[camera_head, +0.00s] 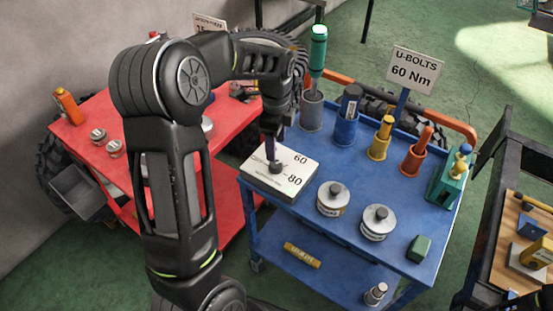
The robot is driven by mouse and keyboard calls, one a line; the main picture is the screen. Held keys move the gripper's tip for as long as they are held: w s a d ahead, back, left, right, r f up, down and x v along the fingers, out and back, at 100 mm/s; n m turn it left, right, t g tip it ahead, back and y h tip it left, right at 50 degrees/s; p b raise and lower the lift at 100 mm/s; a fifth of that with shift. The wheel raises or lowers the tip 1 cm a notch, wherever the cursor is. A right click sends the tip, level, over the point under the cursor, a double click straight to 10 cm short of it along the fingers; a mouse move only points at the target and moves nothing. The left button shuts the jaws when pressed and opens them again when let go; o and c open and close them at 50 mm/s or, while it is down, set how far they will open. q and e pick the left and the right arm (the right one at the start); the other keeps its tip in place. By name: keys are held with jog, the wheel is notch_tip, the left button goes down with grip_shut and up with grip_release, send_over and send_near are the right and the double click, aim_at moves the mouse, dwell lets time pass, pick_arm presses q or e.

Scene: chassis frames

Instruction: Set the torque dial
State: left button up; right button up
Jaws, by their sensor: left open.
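The torque dial unit (296,184) is a pale block with a dark knob (276,167) on its top face. It sits on the near left corner of the blue cart. The marks 60 and 80 show on its right side; the left part of the scale is partly hidden or too small to read. A sign (412,71) behind reads "U-BOLTS 60 Nm". My left gripper (272,156) points down just over the knob and is open. I cannot tell whether its fingers touch the knob. My right gripper is not in view.
The blue cart (390,187) holds several tools in coloured holders at the back, two silver round canisters (333,197) right of the dial and a green block (419,247). A red cart (82,144) stands left behind my arm. A wooden-topped bench (520,268) is at right.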

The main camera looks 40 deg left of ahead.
aim_at(276, 163)
pick_arm(q)
notch_tip(276, 163, down, 7)
jog(key=shift+f+p, duration=0.2)
jog(key=shift+p, duration=0.4)
jog(key=shift+c, duration=0.5)
grip_shut()
